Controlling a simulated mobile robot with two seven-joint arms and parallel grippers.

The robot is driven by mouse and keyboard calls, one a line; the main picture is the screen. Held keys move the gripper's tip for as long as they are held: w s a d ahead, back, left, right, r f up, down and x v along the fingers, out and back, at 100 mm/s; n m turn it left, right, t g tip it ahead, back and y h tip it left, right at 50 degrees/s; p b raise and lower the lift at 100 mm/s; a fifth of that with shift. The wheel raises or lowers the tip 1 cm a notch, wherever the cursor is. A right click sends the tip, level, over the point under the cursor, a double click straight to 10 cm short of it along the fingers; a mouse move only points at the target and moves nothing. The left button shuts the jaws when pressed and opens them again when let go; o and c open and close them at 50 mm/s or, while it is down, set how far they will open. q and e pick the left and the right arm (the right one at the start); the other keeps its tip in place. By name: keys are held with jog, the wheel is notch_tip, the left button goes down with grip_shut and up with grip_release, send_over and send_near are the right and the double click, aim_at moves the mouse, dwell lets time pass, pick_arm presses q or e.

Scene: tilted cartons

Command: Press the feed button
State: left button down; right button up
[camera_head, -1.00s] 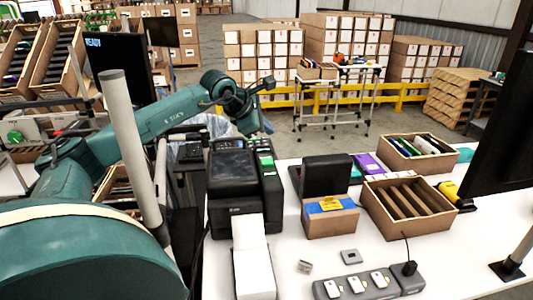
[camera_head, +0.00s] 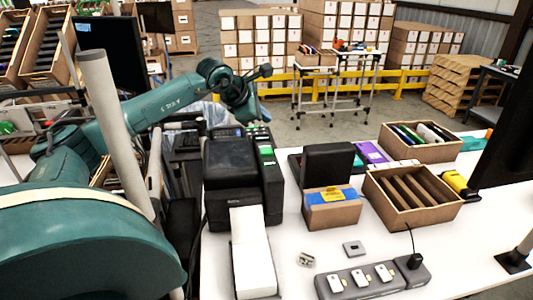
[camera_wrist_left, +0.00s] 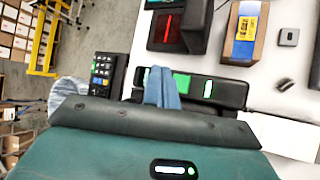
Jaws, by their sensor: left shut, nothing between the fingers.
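A black label printer (camera_head: 232,160) stands on the white table in the head view, with a white paper strip coming out of its front. Along its right side is a black section (camera_head: 270,170) with green-lit parts. In the left wrist view this section (camera_wrist_left: 230,92) lies across the middle, with a green panel (camera_wrist_left: 182,83) on it. My left gripper (camera_wrist_left: 166,78) has its bluish fingers together and empty, over this section beside the green panel. In the head view my left gripper (camera_head: 253,118) is beyond the printer. I cannot tell whether the fingers touch it. No feed button can be singled out.
A keypad device (camera_wrist_left: 103,75) is close left of the fingers. Right of the printer are a black box (camera_head: 326,165), a small carton (camera_head: 331,214) and open cartons (camera_head: 412,222). A power strip (camera_head: 372,283) lies in front. A grey pole (camera_head: 108,120) stands at left.

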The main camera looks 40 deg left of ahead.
pick_arm(q)
jog(key=b, duration=0.3)
send_over(263, 151)
notch_tip(263, 151, down, 6)
jog(key=shift+r, duration=0.2)
jog(key=shift+f+b, duration=0.75)
jog(key=shift+b, duration=0.05)
pick_arm(e)
jog(key=shift+w+a+f+n+t+y, duration=0.15)
jog(key=shift+w+a+f+t+y, duration=0.1)
jog(key=shift+a, duration=0.25)
jog(key=shift+w+a+f+n+t+y, duration=0.15)
jog(key=shift+a+t+y, duration=0.1)
jog(key=shift+a, duration=0.25)
pick_arm(q)
jog(key=shift+d, duration=0.1)
pick_arm(e)
jog(key=shift+f, duration=0.2)
jog(key=shift+r, duration=0.1)
pick_arm(q)
jog(key=shift+f+b, duration=0.45)
pick_arm(e)
jog(key=shift+f, duration=0.4)
